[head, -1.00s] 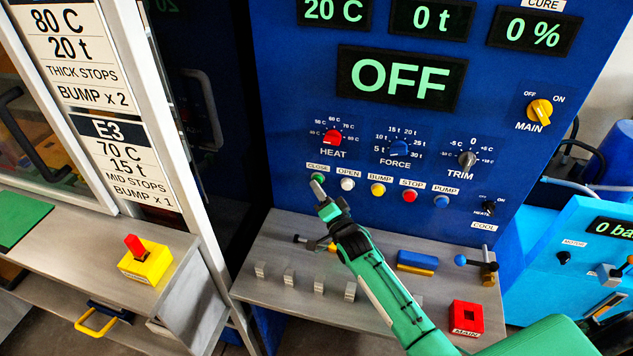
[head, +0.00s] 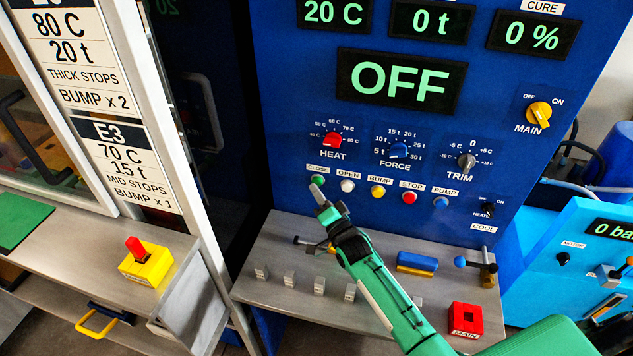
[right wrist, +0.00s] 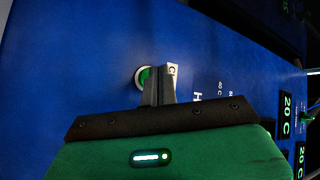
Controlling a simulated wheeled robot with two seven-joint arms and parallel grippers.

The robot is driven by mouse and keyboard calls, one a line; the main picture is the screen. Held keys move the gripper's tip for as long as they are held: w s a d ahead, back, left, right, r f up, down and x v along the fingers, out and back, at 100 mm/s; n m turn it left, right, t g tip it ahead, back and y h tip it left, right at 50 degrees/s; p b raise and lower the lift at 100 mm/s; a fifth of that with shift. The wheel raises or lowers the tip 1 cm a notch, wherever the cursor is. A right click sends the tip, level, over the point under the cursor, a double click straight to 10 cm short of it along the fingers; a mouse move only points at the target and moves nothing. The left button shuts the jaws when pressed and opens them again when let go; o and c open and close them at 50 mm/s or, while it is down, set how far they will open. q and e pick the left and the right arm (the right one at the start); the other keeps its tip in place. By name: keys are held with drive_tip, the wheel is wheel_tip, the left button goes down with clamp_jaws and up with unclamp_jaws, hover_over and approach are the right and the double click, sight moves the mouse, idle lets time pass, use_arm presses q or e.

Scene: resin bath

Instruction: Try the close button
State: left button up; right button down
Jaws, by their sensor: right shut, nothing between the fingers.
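The green close button (head: 318,180) sits at the left end of the button row on the blue panel, under its CLOSE label. It also shows in the right wrist view (right wrist: 143,76), partly hidden behind my fingertips. My right gripper (head: 318,195) is shut and empty, its fingertips just below the button in the head view. A small gap shows between the tips and the button there. In the right wrist view the shut fingers (right wrist: 160,72) overlap the button's edge. The large display (head: 400,82) reads OFF. My left gripper is not in view.
White open (head: 347,185), yellow bump (head: 378,191), red stop (head: 409,197) and blue pump (head: 441,202) buttons continue the row. The main switch (head: 539,112) is at the upper right. A metal shelf (head: 270,305) with small blocks and a red MAIN block (head: 466,318) juts out below.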

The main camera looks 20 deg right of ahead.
drive_tip(key=shift+s+a, duration=0.15)
drive_tip(key=shift+s, duration=0.1)
drive_tip(key=s+a+p, duration=0.1)
drive_tip(key=s, duration=0.1)
drive_tip(key=s+a+p, duration=0.1)
drive_tip(key=s+a, duration=0.1)
drive_tip(key=shift+s, duration=0.1)
idle(0.4)
drive_tip(key=shift+d, duration=0.1)
idle(0.6)
